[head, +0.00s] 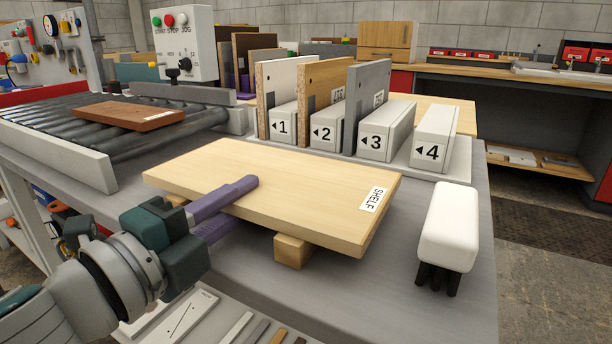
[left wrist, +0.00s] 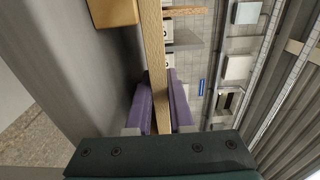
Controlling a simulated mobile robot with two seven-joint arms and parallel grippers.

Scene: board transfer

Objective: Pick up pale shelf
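The pale shelf (head: 290,190) is a light wood board with a SHELF label at its right end. It lies flat on small wooden blocks (head: 292,250) on the grey bench. My left gripper (head: 238,196) is at its near left edge, one purple finger on top and the other below. In the left wrist view the shelf's edge (left wrist: 156,60) runs between the purple fingers (left wrist: 161,108), which look shut against both faces. My right gripper is not in view.
Behind stands a rack with numbered slots (head: 370,130) holding upright boards. A brown board (head: 128,113) lies on the roller conveyor (head: 60,135) at left. A white block with dark prongs below (head: 449,228) stands at the bench's right. Loose strips lie below the near edge.

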